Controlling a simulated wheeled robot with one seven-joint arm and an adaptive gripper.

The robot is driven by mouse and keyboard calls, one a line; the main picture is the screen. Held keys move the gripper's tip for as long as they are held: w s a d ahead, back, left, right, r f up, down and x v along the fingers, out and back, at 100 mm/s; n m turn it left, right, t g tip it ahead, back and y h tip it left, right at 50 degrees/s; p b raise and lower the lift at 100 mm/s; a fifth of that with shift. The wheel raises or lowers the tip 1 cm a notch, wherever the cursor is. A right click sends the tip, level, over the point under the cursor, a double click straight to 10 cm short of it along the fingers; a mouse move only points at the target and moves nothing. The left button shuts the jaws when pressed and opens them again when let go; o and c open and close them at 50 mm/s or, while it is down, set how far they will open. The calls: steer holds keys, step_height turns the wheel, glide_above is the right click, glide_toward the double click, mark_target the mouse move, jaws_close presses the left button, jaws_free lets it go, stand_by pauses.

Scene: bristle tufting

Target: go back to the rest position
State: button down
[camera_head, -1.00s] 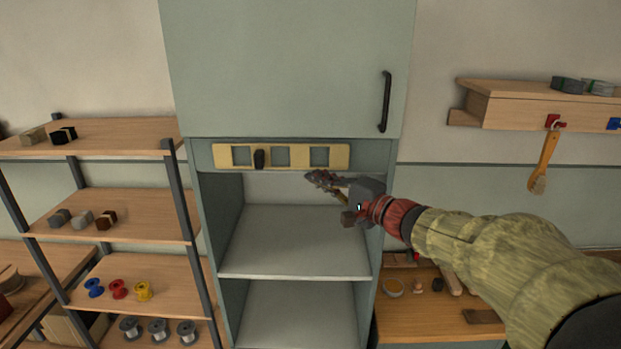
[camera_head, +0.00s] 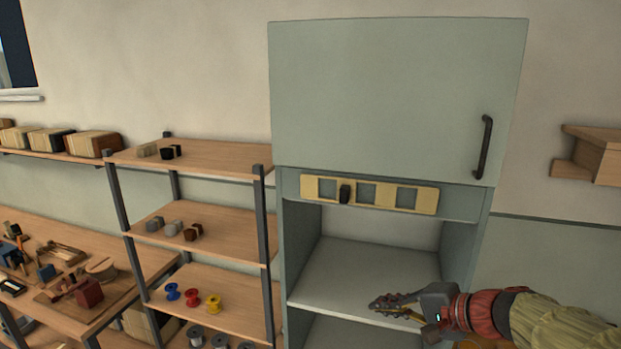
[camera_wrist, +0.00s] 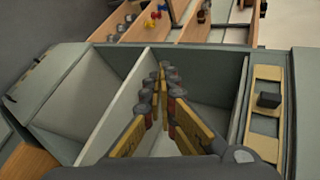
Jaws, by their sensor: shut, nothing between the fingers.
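My gripper (camera_head: 382,304) is shut and empty. In the head view it is in front of the open lower part of a grey-green cabinet (camera_head: 395,95), over the pale shelf (camera_head: 345,275) and apart from the yellow panel. In the wrist view my gripper (camera_wrist: 163,72) has its fingers together in front of the cabinet opening. My arm reaches in from the lower right.
A yellow panel (camera_head: 411,198) with square windows and a black knob (camera_head: 345,194) crosses the cabinet front. A shelf rack (camera_head: 200,210) with blocks and coloured spools stands left of the cabinet. A workbench (camera_head: 60,235) with tools is at far left.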

steer(key=s+d+f+n+g+h+b, duration=0.1)
steer(key=s+f+n+h+b, duration=0.3)
steer(key=s+f, duration=0.5)
steer(key=s+d+f+n+g+h+b, duration=0.2)
steer(key=s+f+n+h+b, duration=0.2)
steer(key=s+f+b, duration=0.5)
steer(key=shift+s+n, duration=0.9)
steer(key=shift+s, duration=2.25)
